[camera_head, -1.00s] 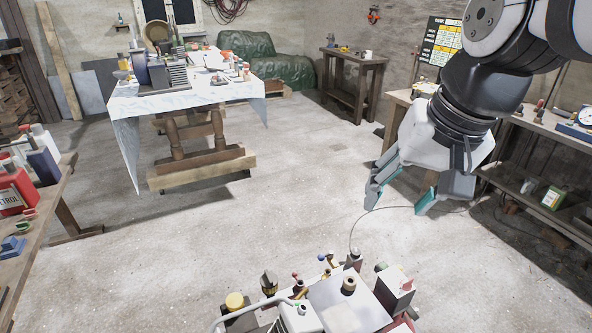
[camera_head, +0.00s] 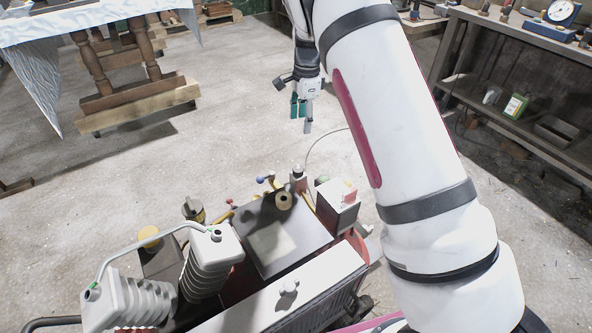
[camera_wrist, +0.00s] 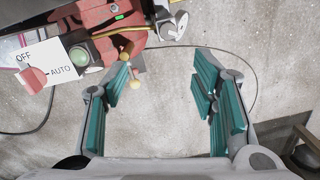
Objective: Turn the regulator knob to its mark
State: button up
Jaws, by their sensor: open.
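My gripper (camera_head: 301,112) is above the floor behind the machine in the head view, pointing down. In the wrist view my gripper (camera_wrist: 161,85) has its teal-padded fingers wide apart with only floor between them. The machine carries several small fittings: a dark knob on a yellowish base (camera_head: 193,210), a blue-tipped valve (camera_head: 261,180), a brass-coloured round fitting (camera_head: 284,200) and a white-box switch (camera_head: 338,203). I cannot tell which is the regulator knob, and no mark is readable. The switch plate (camera_wrist: 58,62) reads OFF and AUTO beside a red lever (camera_wrist: 32,79).
A green dome (camera_wrist: 77,54) sits beside the switch. A thin hose (camera_head: 318,146) curves up behind the machine. A covered table (camera_head: 45,65) stands at upper left, and a workbench (camera_head: 500,42) at upper right. Open floor lies between them.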

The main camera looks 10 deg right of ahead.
jog(key=m+b, duration=0.1)
jog(key=b, duration=0.1)
send_over(298, 169)
notch_tip(298, 169, down, 8)
notch_tip(298, 169, down, 14)
jog(key=b, duration=0.2)
jog(key=shift+w+r+b, duration=0.1)
jog(key=shift+r+b, duration=0.05)
jog(key=shift+b, duration=0.2)
jog(key=shift+c, duration=0.4)
jog(key=c, duration=1.1)
